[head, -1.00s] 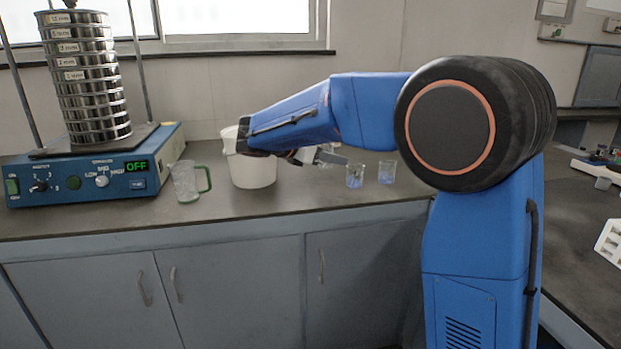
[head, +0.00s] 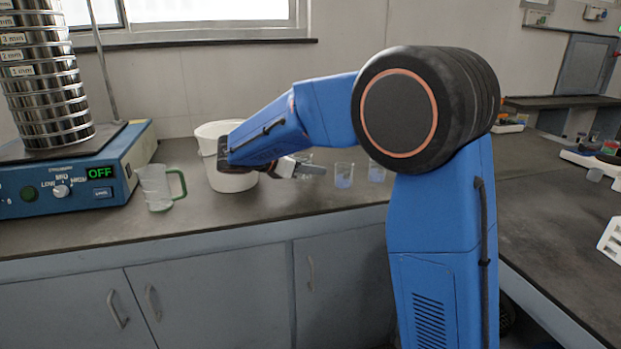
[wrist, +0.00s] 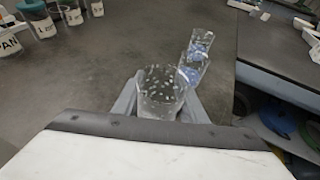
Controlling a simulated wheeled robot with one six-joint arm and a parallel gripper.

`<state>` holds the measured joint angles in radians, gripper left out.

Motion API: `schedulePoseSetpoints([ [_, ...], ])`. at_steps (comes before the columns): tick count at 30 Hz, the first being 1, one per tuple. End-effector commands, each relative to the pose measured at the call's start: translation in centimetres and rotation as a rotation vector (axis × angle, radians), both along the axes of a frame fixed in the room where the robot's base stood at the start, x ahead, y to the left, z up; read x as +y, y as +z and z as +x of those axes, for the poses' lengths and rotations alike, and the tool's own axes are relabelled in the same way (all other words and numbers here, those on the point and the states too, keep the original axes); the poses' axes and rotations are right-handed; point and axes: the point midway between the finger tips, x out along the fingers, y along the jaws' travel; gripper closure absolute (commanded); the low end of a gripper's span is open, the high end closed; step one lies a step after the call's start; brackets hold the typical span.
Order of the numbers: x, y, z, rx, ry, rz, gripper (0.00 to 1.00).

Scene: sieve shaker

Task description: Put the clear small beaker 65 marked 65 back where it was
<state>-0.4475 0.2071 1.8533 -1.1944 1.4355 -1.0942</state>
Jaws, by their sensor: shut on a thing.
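My gripper (wrist: 160,103) is shut on a clear small beaker (wrist: 160,88), which stands upright between the fingers in the wrist view. Pale specks show in or on it; I cannot read a number. In the head view my gripper (head: 300,170) is low over the counter, right of the white bucket, and mostly hides the held beaker. Two clear beakers with bluish contents, the nearer one (head: 344,175) and the other (head: 376,172), stand just right of my gripper. They also show in the wrist view, one (wrist: 190,70) close beside the right finger.
A white bucket (head: 228,182) and a green-handled jug (head: 157,187) stand left of my gripper. Further left is the blue sieve shaker (head: 75,172), its display reading OFF. Labelled containers (wrist: 42,26) show at the wrist view's upper left. A gap lies beyond the counter's right edge.

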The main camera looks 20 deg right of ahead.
Motion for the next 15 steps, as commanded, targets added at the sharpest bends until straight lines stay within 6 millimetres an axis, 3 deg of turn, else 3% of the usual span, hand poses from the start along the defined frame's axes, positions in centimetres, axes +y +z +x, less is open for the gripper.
schedulePoseSetpoints([
  [7,0.0,-3.0,0.0,0.003,0.000,-0.001,0.86],
  [15,0.0,-3.3,0.0,0.001,0.000,0.000,0.86],
])
